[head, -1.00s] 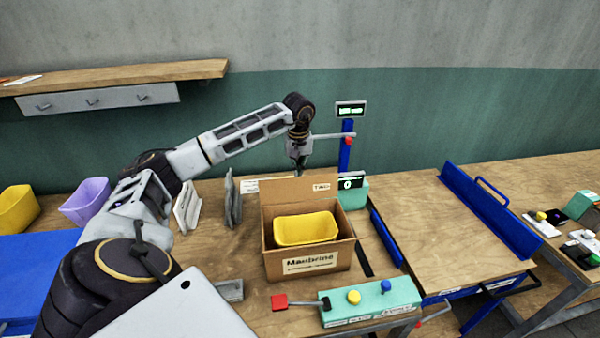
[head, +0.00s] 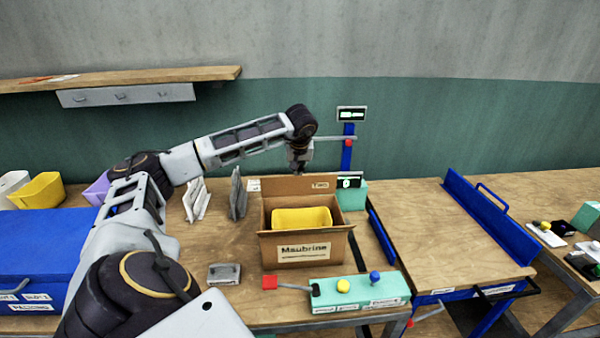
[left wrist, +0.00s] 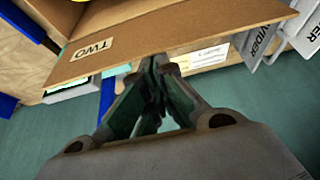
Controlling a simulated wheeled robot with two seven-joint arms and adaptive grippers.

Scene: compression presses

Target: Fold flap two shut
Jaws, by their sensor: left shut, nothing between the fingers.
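The cardboard box (head: 264,248) labelled Maubrine stands on the bench with a yellow bin (head: 301,218) inside it. Flap two (head: 290,187) stands up at the box's far side, and its TWO label also shows in the left wrist view (left wrist: 92,49). My left gripper (head: 298,170) is behind the flap, at its top edge. In the left wrist view the fingers (left wrist: 155,62) are together with nothing between them, close against the flap's outer side. Whether they touch it I cannot tell. My right gripper is not in view.
Grey dividers (head: 237,194) stand left of the box. A teal control block (head: 362,291) with a red-ended lever lies in front. A blue post (head: 347,155) with a display stands behind.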

